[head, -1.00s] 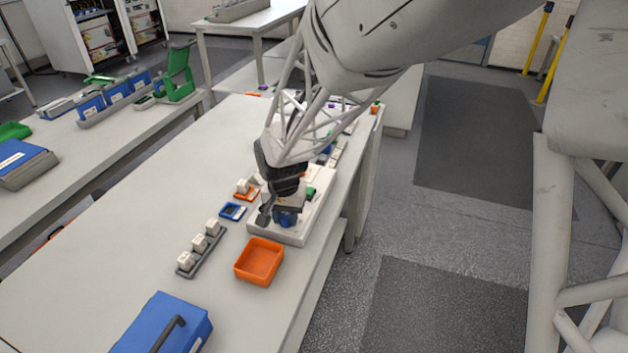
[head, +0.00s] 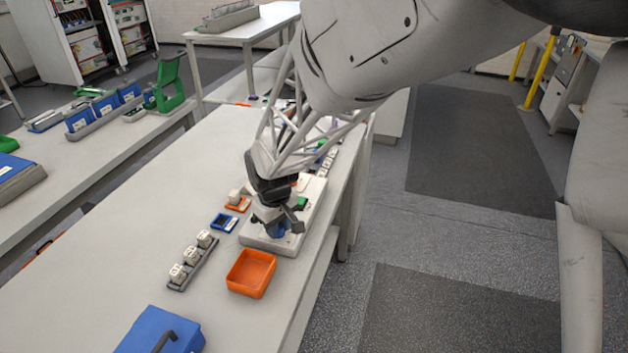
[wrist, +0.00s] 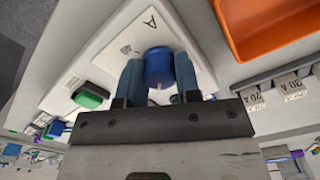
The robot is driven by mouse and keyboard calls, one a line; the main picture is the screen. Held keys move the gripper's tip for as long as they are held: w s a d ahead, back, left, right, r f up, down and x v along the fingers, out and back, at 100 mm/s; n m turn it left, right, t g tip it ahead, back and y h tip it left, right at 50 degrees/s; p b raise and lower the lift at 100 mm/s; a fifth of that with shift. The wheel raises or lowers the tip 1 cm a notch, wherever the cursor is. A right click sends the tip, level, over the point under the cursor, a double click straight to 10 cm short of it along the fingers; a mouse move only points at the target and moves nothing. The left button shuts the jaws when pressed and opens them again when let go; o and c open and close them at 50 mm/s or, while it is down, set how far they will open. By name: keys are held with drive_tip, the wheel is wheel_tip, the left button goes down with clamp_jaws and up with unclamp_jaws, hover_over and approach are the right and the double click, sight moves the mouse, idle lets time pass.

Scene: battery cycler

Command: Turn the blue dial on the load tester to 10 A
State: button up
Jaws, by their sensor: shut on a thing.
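The load tester (head: 258,239) is a pale flat box on the bench. Its blue dial (wrist: 158,66) sits between the two blue-grey fingers of my gripper (wrist: 160,78) in the wrist view. My gripper is shut on the dial, one finger on each side. A short pale mark shows on the dial's edge nearest the gripper body. In the head view my gripper (head: 280,222) mostly covers the dial. A green button (wrist: 90,96) is on the tester beside the dial.
An orange tray (head: 251,273) stands close in front of the tester. A grey rack with white blocks (head: 193,262) is to the left; labels such as 20 A and 30 A show in the wrist view. A blue case (head: 160,332) is at the front.

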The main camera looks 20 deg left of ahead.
drive_tip(key=shift+n, duration=1.4)
drive_tip(key=o, duration=0.9)
drive_tip(key=shift+o, duration=0.2)
drive_tip(key=shift+r, duration=0.15)
drive_tip(key=shift+r, duration=3.75)
